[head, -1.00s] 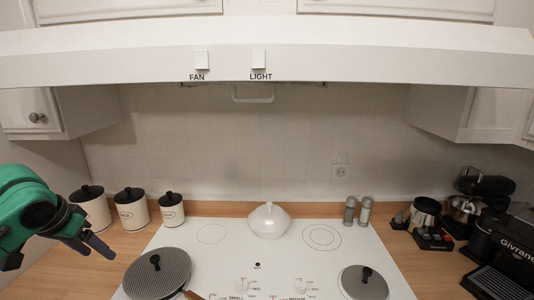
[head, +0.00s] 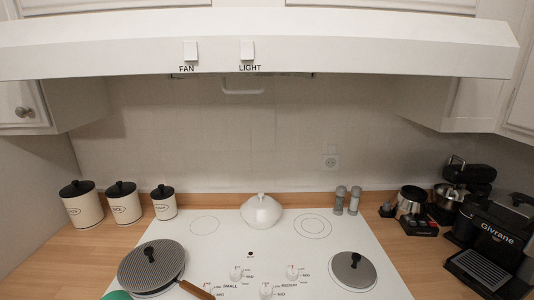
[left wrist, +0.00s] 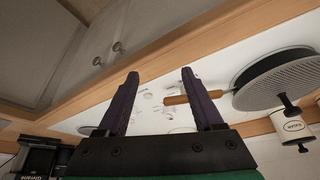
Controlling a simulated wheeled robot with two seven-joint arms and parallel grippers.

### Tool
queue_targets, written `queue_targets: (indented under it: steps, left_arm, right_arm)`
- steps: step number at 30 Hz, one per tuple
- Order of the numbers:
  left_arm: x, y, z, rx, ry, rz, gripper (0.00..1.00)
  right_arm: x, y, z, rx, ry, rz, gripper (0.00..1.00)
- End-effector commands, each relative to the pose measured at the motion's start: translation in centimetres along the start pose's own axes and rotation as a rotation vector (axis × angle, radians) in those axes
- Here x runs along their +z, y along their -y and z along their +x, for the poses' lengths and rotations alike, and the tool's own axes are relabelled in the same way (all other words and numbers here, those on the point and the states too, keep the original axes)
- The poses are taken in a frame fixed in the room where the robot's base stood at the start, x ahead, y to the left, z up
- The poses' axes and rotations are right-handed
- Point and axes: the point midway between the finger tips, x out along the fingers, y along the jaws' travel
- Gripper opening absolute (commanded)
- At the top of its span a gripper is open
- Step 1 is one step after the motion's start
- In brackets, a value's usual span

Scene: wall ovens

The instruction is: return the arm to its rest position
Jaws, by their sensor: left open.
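My left gripper (left wrist: 160,98) shows in the left wrist view with its two dark fingers spread apart and nothing between them. Behind its fingers lie the white cooktop and the wooden counter edge, tilted in that view. In the head view only a green piece of my left arm shows at the bottom edge, left of centre; the gripper itself is out of that view. My right gripper is in neither view.
A lidded pan (head: 152,265) with a wooden handle sits at the cooktop's (head: 225,247) front left; it also shows in the left wrist view (left wrist: 275,82). A white pot (head: 261,212), canisters (head: 123,205) and a coffee machine (head: 495,245) stand around. A range hood (head: 330,50) spans above.

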Motion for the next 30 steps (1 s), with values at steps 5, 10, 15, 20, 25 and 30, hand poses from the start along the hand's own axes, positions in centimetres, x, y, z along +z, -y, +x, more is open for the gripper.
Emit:
queue_targets:
  steps: [5, 10, 15, 20, 25, 30]
  left_arm:
    - [5.0, -2.6, 0.8, -0.021, 0.014, -0.114, 0.68]
    - [10.5, -3.1, 0.2, -0.088, 0.080, -0.236, 0.68]
    - [13.5, -2.8, 4.9, -0.115, 0.127, -0.263, 0.68]
    - [16.1, -2.9, 11.7, -0.106, 0.153, -0.260, 0.68]
    - [21.0, -3.5, 20.1, -0.094, 0.188, -0.256, 0.68]
    - [30.8, -5.4, 30.2, -0.079, 0.246, -0.249, 0.68]
  right_arm:
    - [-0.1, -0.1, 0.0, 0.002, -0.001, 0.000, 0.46]
    - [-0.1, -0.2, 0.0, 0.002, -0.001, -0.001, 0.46]
    - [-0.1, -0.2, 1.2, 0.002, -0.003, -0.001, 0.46]
    - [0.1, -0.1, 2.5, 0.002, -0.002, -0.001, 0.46]
    - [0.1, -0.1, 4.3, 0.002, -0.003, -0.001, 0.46]
    - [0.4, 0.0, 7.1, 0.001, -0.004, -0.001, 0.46]
